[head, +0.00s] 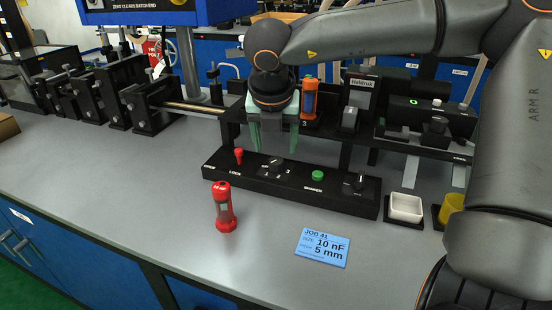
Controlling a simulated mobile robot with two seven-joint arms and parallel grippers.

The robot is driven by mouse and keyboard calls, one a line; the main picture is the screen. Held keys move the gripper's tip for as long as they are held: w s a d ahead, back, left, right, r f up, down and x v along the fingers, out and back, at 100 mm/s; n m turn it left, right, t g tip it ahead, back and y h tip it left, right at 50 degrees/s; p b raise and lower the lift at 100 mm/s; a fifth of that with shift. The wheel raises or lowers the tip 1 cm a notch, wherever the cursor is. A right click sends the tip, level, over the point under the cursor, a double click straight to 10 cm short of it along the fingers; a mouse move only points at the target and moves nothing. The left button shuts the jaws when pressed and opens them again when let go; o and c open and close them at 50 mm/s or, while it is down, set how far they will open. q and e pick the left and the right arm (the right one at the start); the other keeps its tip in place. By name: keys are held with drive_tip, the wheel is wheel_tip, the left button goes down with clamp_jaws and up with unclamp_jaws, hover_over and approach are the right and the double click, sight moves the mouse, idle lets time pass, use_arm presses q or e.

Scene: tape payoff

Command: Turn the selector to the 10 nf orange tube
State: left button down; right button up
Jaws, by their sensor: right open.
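The selector knob (273,162) is a small dark knob on the black control panel (225,171), with numbers around it. Its exact pointing is too small to tell. The orange tube (309,101) stands upright in the rack behind, above a "3" mark. My right gripper (274,147) points down just above and behind the selector, its greenish fingers apart and empty. I cannot tell whether they touch the knob. The blue job card (322,247) reads 10 nF, 5 mm. My left gripper is out of view.
A red tube (223,208) stands upright on the grey bench in front of the panel. A white dish (405,208) and a yellow cup (452,207) stand at right.

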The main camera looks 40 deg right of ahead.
sight(276, 160)
drive_tip(key=x, duration=0.5)
drive_tip(key=shift+d+f, duration=0.1)
drive_tip(key=shift+f, duration=0.05)
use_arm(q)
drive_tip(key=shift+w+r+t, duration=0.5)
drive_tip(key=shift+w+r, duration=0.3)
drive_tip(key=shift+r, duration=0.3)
use_arm(e)
clamp_jaws()
